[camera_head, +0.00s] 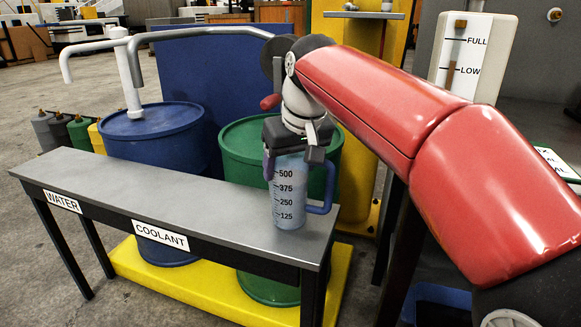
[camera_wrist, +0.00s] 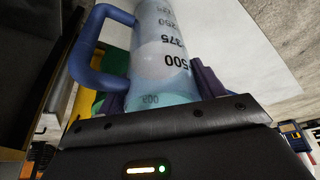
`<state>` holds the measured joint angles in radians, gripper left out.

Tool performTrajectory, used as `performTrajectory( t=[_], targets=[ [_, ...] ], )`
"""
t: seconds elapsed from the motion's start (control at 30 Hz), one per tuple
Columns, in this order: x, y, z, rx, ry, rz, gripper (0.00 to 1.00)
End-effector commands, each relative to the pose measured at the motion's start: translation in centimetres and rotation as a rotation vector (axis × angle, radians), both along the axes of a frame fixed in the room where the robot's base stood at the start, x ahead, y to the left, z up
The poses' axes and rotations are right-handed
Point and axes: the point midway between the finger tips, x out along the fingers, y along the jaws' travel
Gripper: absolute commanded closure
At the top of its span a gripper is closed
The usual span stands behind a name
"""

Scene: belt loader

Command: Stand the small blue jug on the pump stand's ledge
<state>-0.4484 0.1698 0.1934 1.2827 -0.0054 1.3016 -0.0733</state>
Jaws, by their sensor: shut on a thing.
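The small blue jug (camera_head: 290,200) is a clear measuring jug with a blue handle and marks from 125 to 500. It is upright at the right end of the grey ledge (camera_head: 160,196) of the pump stand. My gripper (camera_head: 297,158) is shut around its upper part from above. The wrist view shows the jug (camera_wrist: 160,62) between the fingers of my gripper (camera_wrist: 160,92), with the handle to the left. The jug's base appears at the ledge surface, but I cannot tell whether it touches. The jug's rim is hidden by my gripper.
A blue drum (camera_head: 155,135) with a white pump and a green drum (camera_head: 238,150) stand behind the ledge on a yellow base (camera_head: 125,262). Labels WATER (camera_head: 62,201) and COOLANT (camera_head: 160,235) mark the front edge. The ledge left of the jug is clear.

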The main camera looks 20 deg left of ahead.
Motion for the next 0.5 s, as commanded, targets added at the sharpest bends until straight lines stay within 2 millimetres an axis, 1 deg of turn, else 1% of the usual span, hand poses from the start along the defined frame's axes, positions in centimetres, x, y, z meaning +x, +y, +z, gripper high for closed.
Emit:
performTrajectory(
  t=[0.1,0.23,0.27,0.4,0.43,0.5],
  targets=[
    [0.01,0.01,0.25,0.002,-0.002,0.000,0.85],
    [0.01,0.00,-0.02,0.002,-0.002,0.000,0.85],
    [0.01,0.01,-0.13,0.001,-0.001,0.000,0.31],
    [0.02,0.01,-0.06,0.001,-0.001,0.000,0.12],
    [0.02,0.01,-0.06,0.001,-0.001,0.000,0.10],
    [0.02,0.01,-0.06,0.001,-0.001,0.000,0.10]
  ],
)
